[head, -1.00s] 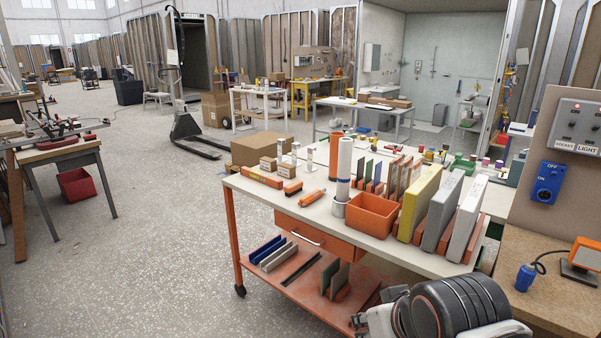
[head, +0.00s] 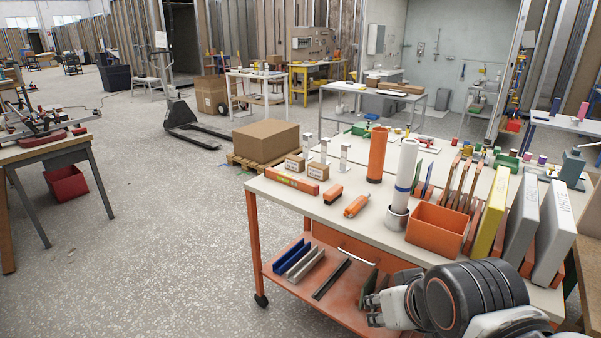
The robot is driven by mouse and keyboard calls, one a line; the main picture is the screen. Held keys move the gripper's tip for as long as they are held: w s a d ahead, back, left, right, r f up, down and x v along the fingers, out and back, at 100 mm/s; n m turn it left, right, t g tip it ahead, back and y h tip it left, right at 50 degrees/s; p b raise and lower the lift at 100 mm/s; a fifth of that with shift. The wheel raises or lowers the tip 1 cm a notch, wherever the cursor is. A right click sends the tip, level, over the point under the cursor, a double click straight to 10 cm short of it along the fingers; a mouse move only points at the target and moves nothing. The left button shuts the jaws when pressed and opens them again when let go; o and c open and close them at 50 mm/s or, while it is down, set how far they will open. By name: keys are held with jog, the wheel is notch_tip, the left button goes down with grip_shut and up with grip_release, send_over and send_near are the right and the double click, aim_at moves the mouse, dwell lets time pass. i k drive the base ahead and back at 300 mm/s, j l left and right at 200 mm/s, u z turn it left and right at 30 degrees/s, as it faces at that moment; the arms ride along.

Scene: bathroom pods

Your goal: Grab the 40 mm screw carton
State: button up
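Two small brown cartons with pale labels stand near the far left edge of the orange cart's top: a left carton (head: 294,163) and a right carton (head: 318,171). Their print is too small to read, so I cannot tell which is the 40 mm screw carton. My gripper (head: 376,308) is low at the bottom of the head view, in front of the cart's lower shelf and well away from the cartons. Its fingers are small and partly merged with the arm, so its opening is unclear. I see nothing held in it.
The cart top (head: 345,212) also carries an orange level (head: 292,181), an orange tool (head: 356,206), an orange tube (head: 377,154), a white roll (head: 405,165), an orange bin (head: 437,228) and upright binders (head: 520,225). A large box (head: 266,140) on a pallet stands behind.

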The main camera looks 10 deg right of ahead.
aim_at(317, 171)
jog(key=i+j+z, duration=0.4)
jog(key=i+j, duration=0.35)
jog(key=i, duration=0.3)
jog(key=i+j+z, duration=0.4)
jog(key=i+j, duration=0.5)
jog(key=j, duration=0.15)
jog(key=i, duration=0.15)
jog(key=u, duration=0.05)
